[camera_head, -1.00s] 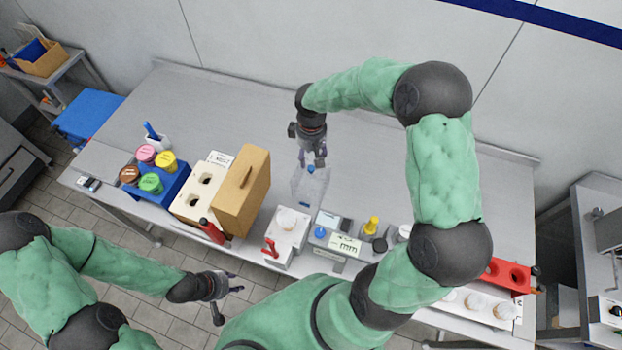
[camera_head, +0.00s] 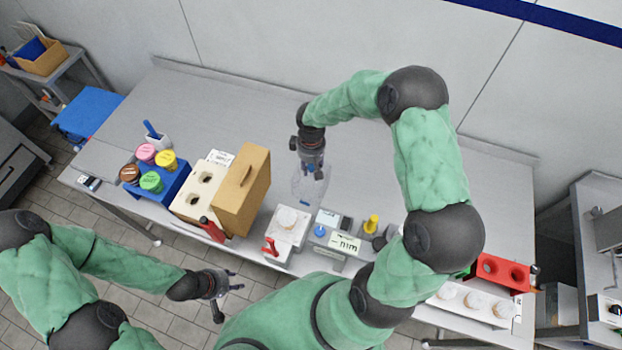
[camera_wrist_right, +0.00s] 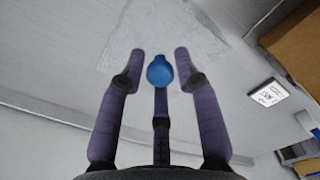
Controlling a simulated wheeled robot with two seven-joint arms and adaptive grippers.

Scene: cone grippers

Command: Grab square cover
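The square cover (camera_head: 309,188) is clear and see-through with a blue knob. It stands on the table behind the white device, and its outline is faint. My right gripper (camera_head: 313,173) is directly over it and hides most of the knob in the head view. In the right wrist view the blue knob (camera_wrist_right: 160,71) sits between the spread fingers of my right gripper (camera_wrist_right: 150,60), with gaps on both sides. The clear cover (camera_wrist_right: 122,50) shows faintly behind it. My left gripper (camera_head: 228,286) is open and empty, off the table's front edge.
A brown box (camera_head: 238,197) and a white holed block (camera_head: 196,192) stand left of the cover. A white device (camera_head: 288,226) and a scale (camera_head: 342,244) stand in front. A red rack (camera_head: 502,272) is far right. The table behind the cover is clear.

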